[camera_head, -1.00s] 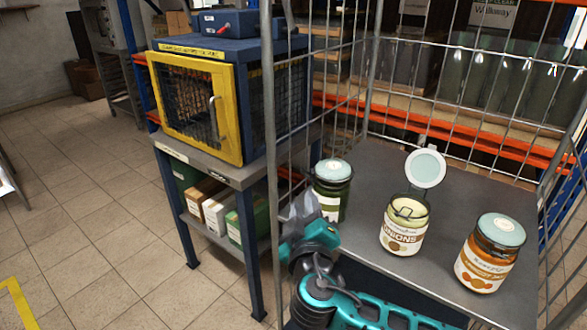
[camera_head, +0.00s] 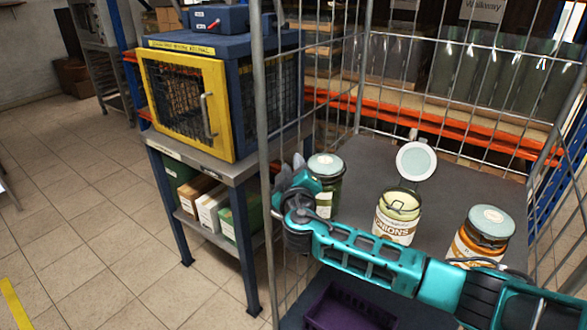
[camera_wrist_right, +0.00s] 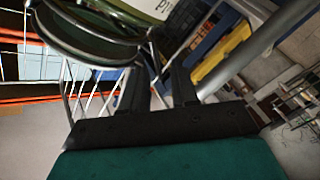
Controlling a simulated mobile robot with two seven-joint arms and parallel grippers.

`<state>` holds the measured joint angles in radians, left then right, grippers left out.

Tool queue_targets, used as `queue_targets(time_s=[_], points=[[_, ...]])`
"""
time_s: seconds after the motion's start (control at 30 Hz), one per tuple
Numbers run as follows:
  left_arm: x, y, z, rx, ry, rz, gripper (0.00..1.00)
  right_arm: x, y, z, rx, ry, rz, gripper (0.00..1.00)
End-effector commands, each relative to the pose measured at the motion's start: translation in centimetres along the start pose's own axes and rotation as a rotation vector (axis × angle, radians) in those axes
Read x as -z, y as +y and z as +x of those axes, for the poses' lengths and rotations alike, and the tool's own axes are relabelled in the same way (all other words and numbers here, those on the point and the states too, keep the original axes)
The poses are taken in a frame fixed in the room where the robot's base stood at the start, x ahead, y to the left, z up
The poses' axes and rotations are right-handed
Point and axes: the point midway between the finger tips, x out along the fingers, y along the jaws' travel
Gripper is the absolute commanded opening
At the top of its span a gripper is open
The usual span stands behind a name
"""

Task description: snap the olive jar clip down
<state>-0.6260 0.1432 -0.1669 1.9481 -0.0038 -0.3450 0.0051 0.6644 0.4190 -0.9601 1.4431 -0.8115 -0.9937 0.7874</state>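The olive jar (camera_head: 327,199) is the leftmost of three jars in the cage, green with a pale lid (camera_head: 326,164) that looks closed. In the wrist view the jar's rim and wire parts (camera_wrist_right: 95,40) fill the top left, with part of its label (camera_wrist_right: 160,7). I cannot tell the clip's position. My right gripper (camera_head: 290,172) is beside the jar's left side at about lid height. Its two fingers (camera_wrist_right: 158,80) show a gap with nothing between them; I cannot tell whether they touch the jar. My left gripper is not in view.
The onion jar (camera_head: 394,226) stands open, its round lid (camera_head: 416,161) tipped up behind. An orange-brown jar (camera_head: 478,240) stands at right. Cage bars (camera_head: 262,120) rise close left of my gripper. A purple crate (camera_head: 345,310) sits below. A yellow-doored cabinet (camera_head: 187,100) stands left.

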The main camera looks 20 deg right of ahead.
Motion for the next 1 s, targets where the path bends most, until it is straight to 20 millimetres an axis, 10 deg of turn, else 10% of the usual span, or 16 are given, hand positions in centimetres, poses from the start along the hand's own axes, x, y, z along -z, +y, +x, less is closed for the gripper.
queue_targets(time_s=[0.43, 1.0], points=[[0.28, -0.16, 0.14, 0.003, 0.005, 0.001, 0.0, -0.01, -0.01, -0.04, 0.0, 0.0, 0.0, 0.0], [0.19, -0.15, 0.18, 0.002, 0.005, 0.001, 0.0, -0.09, -0.24, -0.06, 0.0, -0.002, -0.047, 0.0]])
